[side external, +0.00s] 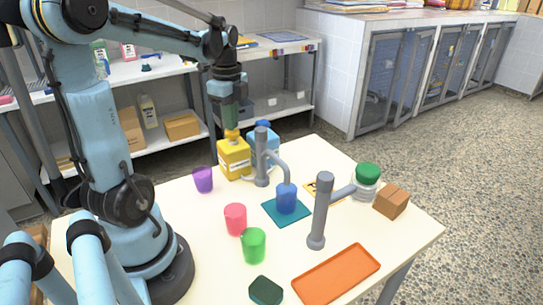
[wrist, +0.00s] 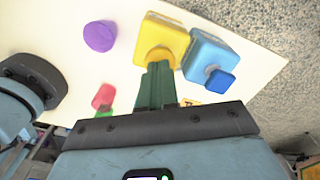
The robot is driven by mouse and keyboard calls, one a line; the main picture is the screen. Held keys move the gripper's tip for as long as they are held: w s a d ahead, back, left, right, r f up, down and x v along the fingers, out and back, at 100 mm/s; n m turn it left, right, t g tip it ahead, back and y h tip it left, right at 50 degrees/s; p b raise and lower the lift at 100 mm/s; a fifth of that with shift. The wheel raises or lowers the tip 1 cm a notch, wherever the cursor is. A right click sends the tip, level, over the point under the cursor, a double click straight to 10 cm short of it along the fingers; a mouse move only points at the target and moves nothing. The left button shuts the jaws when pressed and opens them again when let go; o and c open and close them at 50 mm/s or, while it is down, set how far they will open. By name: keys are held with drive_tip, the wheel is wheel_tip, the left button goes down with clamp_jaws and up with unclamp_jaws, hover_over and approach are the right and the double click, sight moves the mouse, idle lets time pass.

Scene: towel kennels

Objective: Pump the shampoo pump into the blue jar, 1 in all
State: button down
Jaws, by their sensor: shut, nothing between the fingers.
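A yellow box-shaped bottle (side external: 234,160) with a round yellow top (side external: 232,134) stands at the table's back; it also shows in the wrist view (wrist: 163,36). A light-blue bottle (side external: 264,146) with a dark-blue top (wrist: 221,82) stands beside it. I cannot tell from the labels which one is shampoo. The blue jar (side external: 286,202) stands upright on a teal mat (side external: 271,211), below the bent arm of a grey post (side external: 262,172). My gripper (side external: 231,124) is shut and empty, pointing down right over the yellow top; I cannot tell whether it touches. It also shows in the wrist view (wrist: 158,70).
Purple (side external: 203,180), pink (side external: 235,219) and green (side external: 253,246) cups stand at left and front. A second grey post (side external: 320,212) reaches toward a green-lidded jar (side external: 366,182) near a brown box (side external: 391,201). An orange tray (side external: 337,274) and dark-green block (side external: 265,291) lie in front.

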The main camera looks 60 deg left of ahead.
drive_tip(key=shift+f, duration=0.95)
drive_tip(key=shift+r, duration=1.45)
wheel_tip(320, 180, up, 6)
idle(0.3)
